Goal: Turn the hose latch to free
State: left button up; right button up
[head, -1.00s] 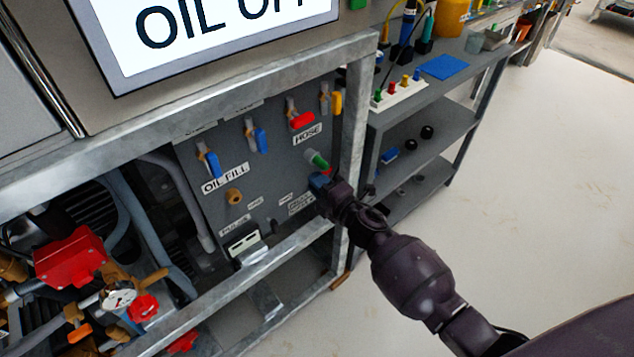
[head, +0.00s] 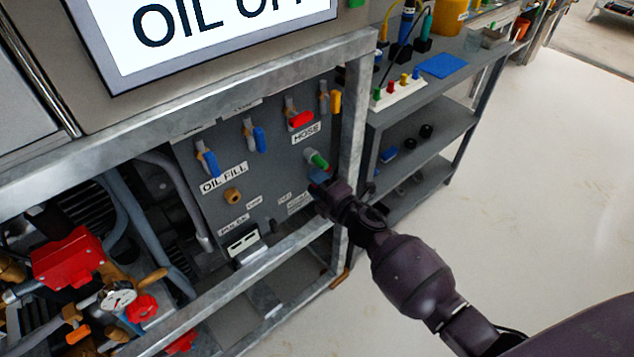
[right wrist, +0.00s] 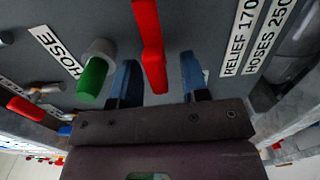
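The hose latch appears to be a red lever (right wrist: 150,45) on the grey panel in the right wrist view. A green hose fitting (right wrist: 93,78) sits to its left, near the HOSE label. My right gripper (right wrist: 160,82) has two blue fingers, spread apart, one on each side of the lever's lower end. Gaps show between lever and fingers, so it is not gripped. My left gripper is not in view.
Another red handle (head: 300,119), blue handles (head: 260,139) and a yellow handle (head: 335,102) are above on the panel. A metal frame post (head: 354,120) stands close right of the gripper. A grey shelf (head: 420,140) stands beyond it, with open floor to the right.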

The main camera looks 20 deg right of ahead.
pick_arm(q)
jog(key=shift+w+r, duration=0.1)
pick_arm(e)
jog(key=shift+s, duration=0.1)
jog(key=shift+s+d, duration=0.15)
jog(key=shift+s, duration=0.15)
pick_arm(q)
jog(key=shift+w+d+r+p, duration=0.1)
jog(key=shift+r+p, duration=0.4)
jog(key=shift+p, duration=0.1)
pick_arm(e)
jog(key=v, duration=1)
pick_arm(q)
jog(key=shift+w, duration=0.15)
